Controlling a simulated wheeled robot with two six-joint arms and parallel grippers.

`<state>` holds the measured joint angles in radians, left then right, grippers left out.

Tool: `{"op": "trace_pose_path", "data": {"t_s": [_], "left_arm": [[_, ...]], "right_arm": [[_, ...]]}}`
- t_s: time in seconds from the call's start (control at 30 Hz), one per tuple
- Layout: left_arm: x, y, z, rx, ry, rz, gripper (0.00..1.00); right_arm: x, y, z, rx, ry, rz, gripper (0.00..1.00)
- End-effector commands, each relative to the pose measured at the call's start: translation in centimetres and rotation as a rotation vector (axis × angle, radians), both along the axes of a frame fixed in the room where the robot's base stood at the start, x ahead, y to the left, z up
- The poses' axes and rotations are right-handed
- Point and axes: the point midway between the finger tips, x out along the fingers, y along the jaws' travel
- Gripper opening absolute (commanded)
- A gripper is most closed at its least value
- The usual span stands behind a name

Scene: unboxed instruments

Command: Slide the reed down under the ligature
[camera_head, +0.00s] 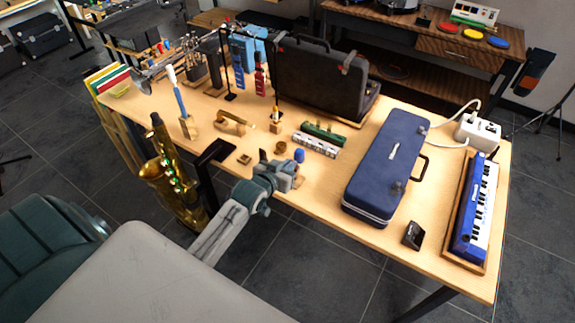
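My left gripper (283,164) is low over the front edge of the wooden table, left of the blue case. It is seen from behind, and the gap between its fingers is not clear. A small upright piece on a stand (276,118), dark and tan, may be the mouthpiece with the ligature; it stands apart from the gripper, farther back. I cannot make out the reed for certain. A small brown block (244,159) and a small brown round piece (281,148) lie near the gripper. My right gripper is not in view.
A closed blue case (385,165) and a blue keyboard (475,205) fill the table's right side. A harmonica (317,145) lies behind the gripper. An open black case (320,80) stands at the back. A saxophone (170,180) stands at the left front edge.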

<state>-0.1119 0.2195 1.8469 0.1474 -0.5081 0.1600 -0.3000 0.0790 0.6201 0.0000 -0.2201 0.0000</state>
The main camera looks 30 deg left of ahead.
Motion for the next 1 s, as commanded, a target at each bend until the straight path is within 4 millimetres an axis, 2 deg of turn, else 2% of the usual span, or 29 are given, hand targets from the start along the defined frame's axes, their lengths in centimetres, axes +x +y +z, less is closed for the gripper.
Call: {"op": "trace_pose_path", "data": {"t_s": [0.03, 0.1, 0.13, 0.47, 0.57, 0.9, 1.0], "left_arm": [[0.0, 0.0, -0.2, 0.0, 0.004, 0.001, 0.16], [0.0, 0.0, -0.2, 0.0, 0.003, 0.001, 0.3], [0.0, 0.0, -0.1, 0.0, 0.003, 0.001, 0.34], [-0.3, 0.0, 0.0, 0.0, 0.001, 0.0, 0.34], [-1.3, 0.1, 0.2, 0.003, 0.001, -0.001, 0.34], [-7.6, 0.2, 2.4, 0.003, 0.003, -0.003, 0.34], [-8.9, 0.2, 2.9, 0.002, 0.004, -0.001, 0.34]], "right_arm": [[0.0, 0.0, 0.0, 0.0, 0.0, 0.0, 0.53], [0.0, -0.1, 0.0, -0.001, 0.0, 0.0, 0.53], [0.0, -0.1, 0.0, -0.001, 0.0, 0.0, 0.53], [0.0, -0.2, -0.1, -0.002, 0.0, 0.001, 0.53], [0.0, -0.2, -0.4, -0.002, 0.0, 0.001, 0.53], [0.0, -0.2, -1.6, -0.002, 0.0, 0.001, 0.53], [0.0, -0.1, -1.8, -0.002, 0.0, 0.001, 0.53]]}}
